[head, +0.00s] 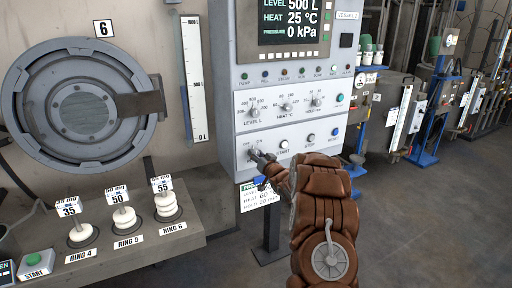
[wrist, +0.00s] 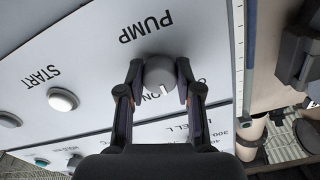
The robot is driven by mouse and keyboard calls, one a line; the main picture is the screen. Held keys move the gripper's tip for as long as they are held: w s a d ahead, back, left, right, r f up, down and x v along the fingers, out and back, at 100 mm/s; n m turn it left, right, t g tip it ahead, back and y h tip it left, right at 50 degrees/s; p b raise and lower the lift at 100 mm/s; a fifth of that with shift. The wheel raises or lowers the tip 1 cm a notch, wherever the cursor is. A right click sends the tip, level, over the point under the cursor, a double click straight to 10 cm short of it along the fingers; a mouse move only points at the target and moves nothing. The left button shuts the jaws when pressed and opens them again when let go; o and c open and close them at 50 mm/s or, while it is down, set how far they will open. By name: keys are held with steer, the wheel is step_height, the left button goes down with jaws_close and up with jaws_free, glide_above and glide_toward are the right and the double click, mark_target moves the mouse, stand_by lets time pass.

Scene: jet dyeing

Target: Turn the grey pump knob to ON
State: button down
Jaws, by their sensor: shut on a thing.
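The grey pump knob (wrist: 160,72) sits on the light grey control panel (head: 288,75), under the upside-down PUMP label in the wrist view. My gripper (wrist: 160,79) is shut on it, one finger on each side. The knob's white pointer line points down in the wrist view, between a partly hidden label starting with O on the right and the ON label (wrist: 151,96) on the left. In the head view, my gripper (head: 257,160) reaches the panel's lower left corner and covers most of the knob.
A white START button (wrist: 63,99) is beside the pump knob. Above the knob are LEVEL, HEAT and HOLD dials and a screen (head: 292,22). A card (head: 260,194) hangs below the panel. A bench with ring weights (head: 125,218) is at the left.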

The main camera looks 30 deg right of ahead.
steer(key=m+p, duration=0.2)
steer(key=m, duration=0.1)
steer(key=shift+r, duration=0.15)
steer(key=shift+m+p, duration=1.15)
steer(key=shift+m, duration=0.75)
steer(key=c, duration=0.8)
jaws_free()
steer(key=shift+o, duration=0.2)
steer(key=s+a, duration=0.1)
steer(key=s, duration=1.1)
